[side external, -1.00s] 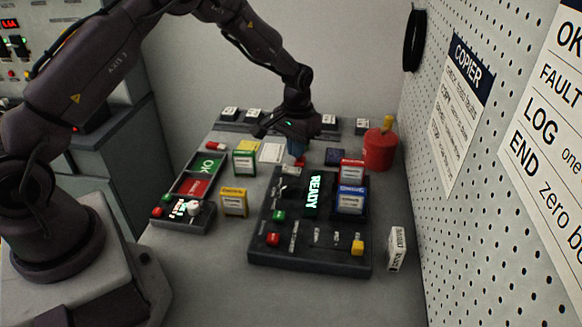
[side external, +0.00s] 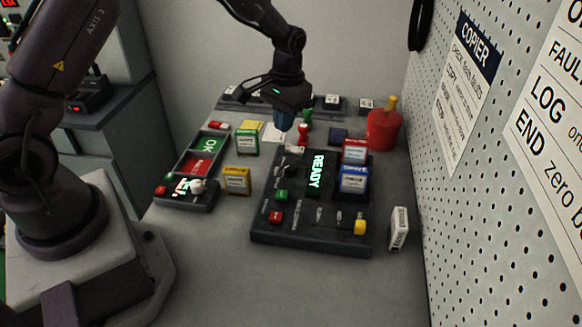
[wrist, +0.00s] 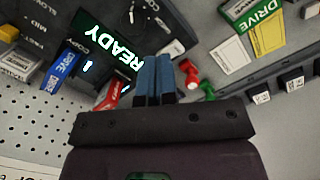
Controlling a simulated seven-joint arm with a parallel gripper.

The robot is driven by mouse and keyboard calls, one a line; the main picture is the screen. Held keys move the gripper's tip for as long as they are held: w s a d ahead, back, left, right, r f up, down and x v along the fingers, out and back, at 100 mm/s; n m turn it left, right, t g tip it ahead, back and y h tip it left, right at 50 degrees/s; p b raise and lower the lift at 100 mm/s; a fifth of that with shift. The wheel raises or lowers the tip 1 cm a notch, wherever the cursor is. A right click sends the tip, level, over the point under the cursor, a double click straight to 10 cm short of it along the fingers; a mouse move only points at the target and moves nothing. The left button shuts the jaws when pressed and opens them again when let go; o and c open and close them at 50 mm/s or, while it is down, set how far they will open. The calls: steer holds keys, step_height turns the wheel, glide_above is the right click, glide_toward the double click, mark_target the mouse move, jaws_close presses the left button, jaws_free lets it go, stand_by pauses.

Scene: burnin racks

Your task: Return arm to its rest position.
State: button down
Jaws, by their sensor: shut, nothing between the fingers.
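My gripper (side external: 284,122) hangs above the back edge of the dark copier panel in the side external view, its blue fingers pointing down. In the wrist view its two blue fingers (wrist: 154,80) are pressed together with nothing between them. The copier panel (side external: 262,238) has a lit READY display (side external: 315,171). A red cartridge (side external: 354,151) and a blue cartridge (side external: 353,179) stand upright at its right side. The READY display also shows in the wrist view (wrist: 115,45).
A green cartridge (side external: 247,142) and a yellow one (side external: 237,180) stand left of the panel, near a tray with OK and red plates (side external: 188,204). A red canister (side external: 383,131) stands at right, a white box (side external: 398,228) by the pegboard wall (side external: 450,210). The front table is clear.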

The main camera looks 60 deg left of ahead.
steer(key=s+d+r+m+t, duration=0.1)
steer(key=s+d+r+t, duration=0.2)
steer(key=s+r, duration=0.8)
steer(key=s+d+r+m+t, duration=0.1)
steer(key=s+d+r+t, duration=0.2)
steer(key=s+r, duration=0.8)
steer(key=shift+s+t, duration=0.3)
steer(key=shift+s, duration=0.3)
steer(key=c, duration=1.8)
jaws_free()
steer(key=shift+c, duration=0.2)
